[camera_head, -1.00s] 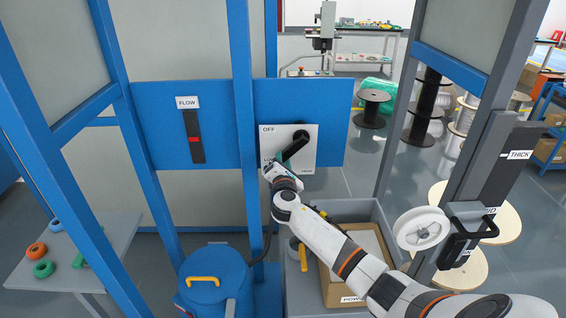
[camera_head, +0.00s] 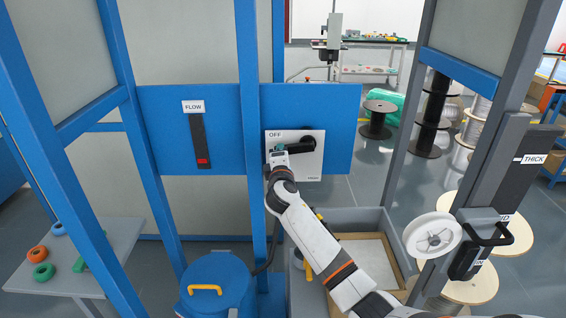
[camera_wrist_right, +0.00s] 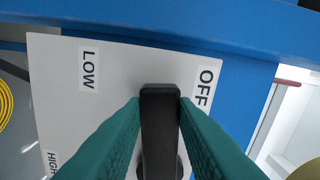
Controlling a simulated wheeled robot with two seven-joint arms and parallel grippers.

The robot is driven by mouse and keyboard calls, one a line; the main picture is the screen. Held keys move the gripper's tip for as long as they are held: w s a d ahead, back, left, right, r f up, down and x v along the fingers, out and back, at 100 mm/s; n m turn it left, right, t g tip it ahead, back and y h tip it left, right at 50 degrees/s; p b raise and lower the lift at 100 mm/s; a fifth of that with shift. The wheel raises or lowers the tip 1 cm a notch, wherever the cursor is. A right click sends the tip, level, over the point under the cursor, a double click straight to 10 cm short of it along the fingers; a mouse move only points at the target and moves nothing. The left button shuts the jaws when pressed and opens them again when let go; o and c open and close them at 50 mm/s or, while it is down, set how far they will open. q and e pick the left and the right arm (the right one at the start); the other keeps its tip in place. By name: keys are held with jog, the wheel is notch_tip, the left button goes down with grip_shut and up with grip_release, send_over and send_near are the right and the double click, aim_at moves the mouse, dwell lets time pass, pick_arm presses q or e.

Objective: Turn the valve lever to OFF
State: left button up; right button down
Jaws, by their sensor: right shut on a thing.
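The black valve lever (camera_head: 297,147) is on a white plate (camera_head: 309,171) fixed to the blue panel. In the head view it lies nearly level, its free end pointing left, just below the OFF label (camera_head: 275,133). My right gripper (camera_head: 278,153) is at the lever's free end. In the right wrist view its teal fingers (camera_wrist_right: 160,115) are shut on the black lever (camera_wrist_right: 160,130), one on each side. That view shows OFF (camera_wrist_right: 204,87) on one side of the lever and LOW (camera_wrist_right: 88,68) on the other. My left gripper is not in view.
A FLOW gauge (camera_head: 199,140) with a red marker (camera_head: 202,161) low in its slot is left of the plate. Blue posts (camera_head: 248,60) stand close beside the lever. A blue drum (camera_head: 216,285) and a grey bin (camera_head: 370,216) stand below.

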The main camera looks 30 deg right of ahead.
jog(key=shift+r+m, duration=0.55)
jog(key=shift+m, duration=0.35)
jog(key=shift+r, duration=0.1)
jog(key=c, duration=1.2)
grip_release()
jog(key=shift+o, duration=0.2)
jog(key=shift+a, duration=0.1)
jog(key=b+v, duration=0.1)
jog(key=v, duration=1.1)
jog(key=shift+b, duration=0.4)
